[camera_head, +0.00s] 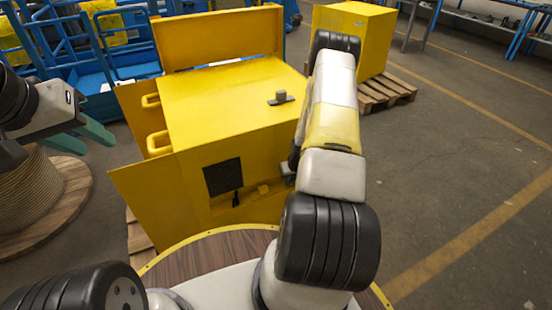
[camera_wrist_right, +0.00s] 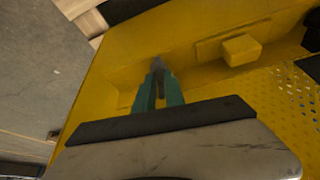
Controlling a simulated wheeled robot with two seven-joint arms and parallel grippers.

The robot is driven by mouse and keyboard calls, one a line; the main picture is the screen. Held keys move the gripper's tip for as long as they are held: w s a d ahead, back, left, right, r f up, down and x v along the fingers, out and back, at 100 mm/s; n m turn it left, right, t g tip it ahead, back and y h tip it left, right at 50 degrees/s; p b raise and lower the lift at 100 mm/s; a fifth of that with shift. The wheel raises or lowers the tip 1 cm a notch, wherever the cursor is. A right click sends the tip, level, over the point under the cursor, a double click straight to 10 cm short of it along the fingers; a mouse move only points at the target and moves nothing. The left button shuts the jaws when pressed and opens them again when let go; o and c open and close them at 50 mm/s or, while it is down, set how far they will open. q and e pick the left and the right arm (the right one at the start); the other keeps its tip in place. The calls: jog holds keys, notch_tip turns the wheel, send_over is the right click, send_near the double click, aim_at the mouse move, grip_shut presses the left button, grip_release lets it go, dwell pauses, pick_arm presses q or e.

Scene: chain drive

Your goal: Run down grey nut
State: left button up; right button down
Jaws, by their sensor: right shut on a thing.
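The teal fingers of my right gripper (camera_wrist_right: 158,76) are shut on a small dark grey piece (camera_wrist_right: 159,88), which looks like the grey nut, inside the yellow housing (camera_wrist_right: 110,75). The fingers hide most of it, and I cannot make out a thread or stud. In the head view my right arm covers most of this gripper, at the right of the front opening of the yellow housing (camera_head: 225,110). My left gripper (camera_head: 97,138) has its teal fingers apart and empty, left of the housing, over the floor.
A yellow block (camera_wrist_right: 241,49) and a perforated yellow plate (camera_wrist_right: 285,95) lie beside the right gripper. A black square panel (camera_head: 222,177) is in the housing's front. A small grey fitting (camera_head: 281,98) is on its top. A wooden cable reel (camera_head: 40,200) stands at left.

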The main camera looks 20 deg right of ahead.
jog(key=shift+a+m+h, duration=0.15)
jog(key=shift+m+h, duration=0.35)
jog(key=shift+m, duration=0.8)
jog(key=c, duration=1.7)
grip_release()
jog(key=shift+r, duration=0.1)
jog(key=v, duration=0.7)
jog(key=shift+r, duration=0.35)
jog(key=shift+a+r, duration=0.1)
